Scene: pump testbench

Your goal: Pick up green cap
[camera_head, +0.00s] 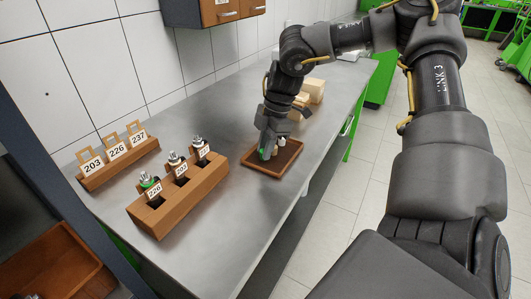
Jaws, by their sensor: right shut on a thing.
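The green cap (262,153) shows as a small green patch at the fingertips of my right gripper (268,150). The gripper points down over the brown tray (257,169) and is shut on the cap. The fingers hide most of the cap, and I cannot tell whether it touches the tray. White pieces (281,143) stand in the tray just right of the fingers. My left gripper is not in view.
A wooden block (191,199) holds several pumps with number tags, left of the tray. Behind it stands a rack (121,162) with tags 203, 226 and 237. Wooden blocks (313,88) lie behind my right gripper. The metal table (229,247) is clear in front.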

